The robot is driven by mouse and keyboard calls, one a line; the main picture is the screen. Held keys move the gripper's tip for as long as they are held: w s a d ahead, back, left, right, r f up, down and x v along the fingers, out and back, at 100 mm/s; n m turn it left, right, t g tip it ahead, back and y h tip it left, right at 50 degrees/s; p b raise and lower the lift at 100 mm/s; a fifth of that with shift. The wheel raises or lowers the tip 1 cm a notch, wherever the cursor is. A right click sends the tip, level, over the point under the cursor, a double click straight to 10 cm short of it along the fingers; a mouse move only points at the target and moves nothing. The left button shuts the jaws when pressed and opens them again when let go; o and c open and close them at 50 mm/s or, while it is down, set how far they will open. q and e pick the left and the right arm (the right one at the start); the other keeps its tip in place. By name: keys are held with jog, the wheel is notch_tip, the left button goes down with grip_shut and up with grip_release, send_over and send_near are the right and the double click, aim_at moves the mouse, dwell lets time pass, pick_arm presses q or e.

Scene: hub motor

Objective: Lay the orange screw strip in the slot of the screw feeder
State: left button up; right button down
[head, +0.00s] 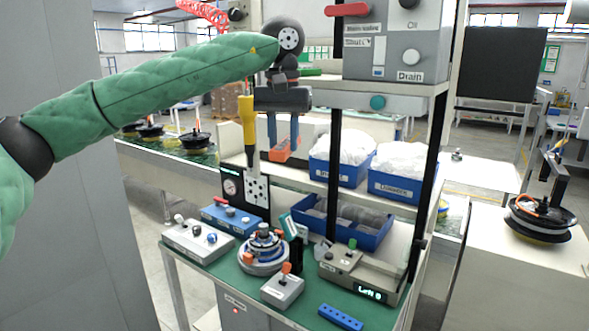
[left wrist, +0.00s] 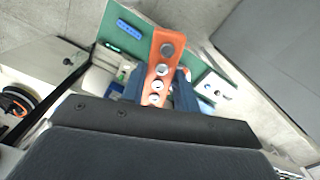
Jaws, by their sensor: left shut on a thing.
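My left gripper (head: 283,143) points down, high above the bench in the head view. It is shut on the orange screw strip (head: 279,154). In the left wrist view the strip (left wrist: 164,60) sticks out from between the blue fingers, with several round grey screw heads in a row. The grey box with a display reading "Left 0" (head: 357,279) looks like the screw feeder. It stands on the green bench top, below and to the right of the strip. Its slot is too small to make out. My right gripper is not in view.
A yellow screwdriver (head: 248,130) hangs just left of my gripper. Blue bins (head: 341,171) with white bags stand on the shelf to the right. A round hub part (head: 263,252), small control boxes and a blue holed block (head: 340,317) stand on the green bench (head: 300,312).

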pick_arm(q)
jog(key=w+a+f+n, duration=0.1)
jog(key=a+f, duration=0.4)
jog(key=f, duration=0.4)
jog(key=w+a+f, duration=0.1)
jog(key=a+f, duration=0.4)
jog(key=f, duration=0.4)
jog(key=s+a+f, duration=0.2)
jog(key=f, duration=0.6)
jog(key=s+a+f+n, duration=0.1)
jog(key=s+a+f, duration=0.1)
jog(key=f, duration=0.6)
jog(key=s+a+f, duration=0.3)
jog(key=a+f, duration=0.1)
jog(key=f, duration=0.4)
jog(key=shift+f+n, duration=0.25)
jog(key=shift+n, duration=0.15)
